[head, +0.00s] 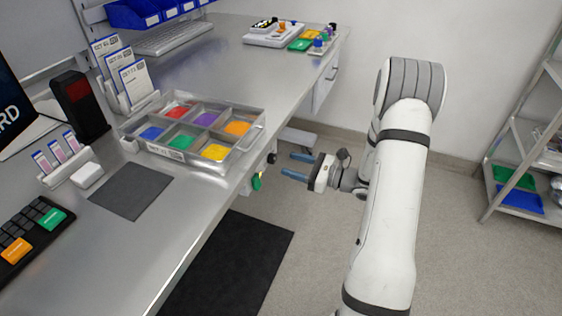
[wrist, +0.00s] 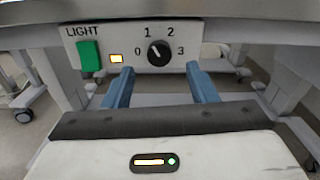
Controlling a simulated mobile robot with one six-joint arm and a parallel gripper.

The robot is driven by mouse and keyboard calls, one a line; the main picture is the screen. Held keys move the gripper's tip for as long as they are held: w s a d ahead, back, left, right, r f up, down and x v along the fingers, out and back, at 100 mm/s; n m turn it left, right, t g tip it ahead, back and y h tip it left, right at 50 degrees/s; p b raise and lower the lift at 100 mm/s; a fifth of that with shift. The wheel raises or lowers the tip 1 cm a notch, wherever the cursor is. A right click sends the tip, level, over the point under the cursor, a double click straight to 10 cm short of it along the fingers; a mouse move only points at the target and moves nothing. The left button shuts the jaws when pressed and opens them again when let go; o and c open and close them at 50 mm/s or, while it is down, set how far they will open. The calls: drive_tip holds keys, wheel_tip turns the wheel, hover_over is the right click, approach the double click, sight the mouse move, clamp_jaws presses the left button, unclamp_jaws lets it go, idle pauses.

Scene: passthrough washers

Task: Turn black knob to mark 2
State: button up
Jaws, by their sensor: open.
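The black knob (wrist: 159,53) sits on a pale panel (wrist: 215,63) under the bench edge, with marks 0, 1, 2 and 3 around it. Its white pointer line leans to the upper left, nearest mark 1. The knob also shows in the head view as a small dark shape (head: 271,158) at the bench front. My gripper (wrist: 159,70) is open, with its blue fingers spread to either side below the knob and nothing between them. In the head view my gripper (head: 288,164) points left at the panel, a short gap away from the knob.
A green switch (wrist: 90,56) labelled LIGHT and a small lit orange lamp (wrist: 116,58) are left of the knob. The bench edge overhangs the panel. A tray (head: 232,172) of coloured compartments sits on the bench above. Open floor lies around my arm.

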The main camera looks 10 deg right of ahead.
sight(275, 159)
drive_tip(key=shift+x, duration=2.2)
drive_tip(key=shift+c, duration=0.3)
drive_tip(key=c, duration=0.9)
